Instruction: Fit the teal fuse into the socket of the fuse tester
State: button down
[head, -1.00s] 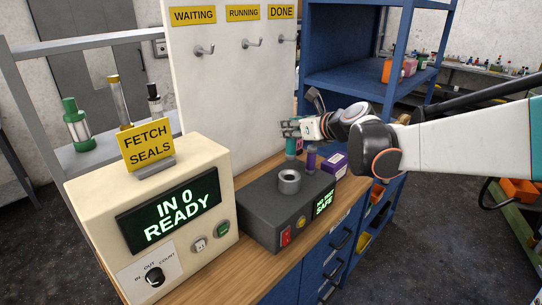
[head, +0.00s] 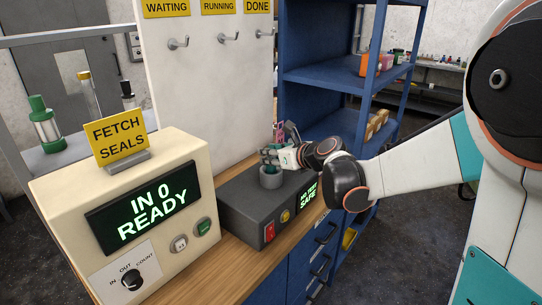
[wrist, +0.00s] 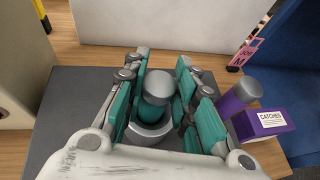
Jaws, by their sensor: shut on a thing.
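The teal fuse (wrist: 155,108), with a grey cap, stands between the fingers of my gripper (wrist: 155,100) in the wrist view. My gripper (head: 277,158) is shut on it, over the fuse tester (head: 250,212) in the head view. The tester is a dark grey box with a red switch and a green display reading SAFE. Its socket (head: 270,178) is a raised grey ring on top. In the wrist view the socket ring (wrist: 150,135) shows around the fuse's lower part. I cannot tell whether the fuse's lower end is inside the socket or just above it.
A purple fuse (wrist: 240,94) and a purple box labelled CATCHES (wrist: 264,123) stand right of the tester in the wrist view. A cream machine (head: 130,215) reading IN 0 READY stands to the left. A white hook board (head: 215,90) rises behind.

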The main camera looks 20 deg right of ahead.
jog(key=shift+f, duration=0.15)
jog(key=c, duration=1.3)
grip_release()
jog(key=shift+s+d+r, duration=0.15)
jog(key=shift+s+r, duration=0.1)
jog(key=shift+r, duration=0.1)
jog(key=p+v, duration=0.3)
jog(key=v, duration=0.8)
jog(key=shift+s+r, duration=0.15)
jog(key=shift+s, duration=0.1)
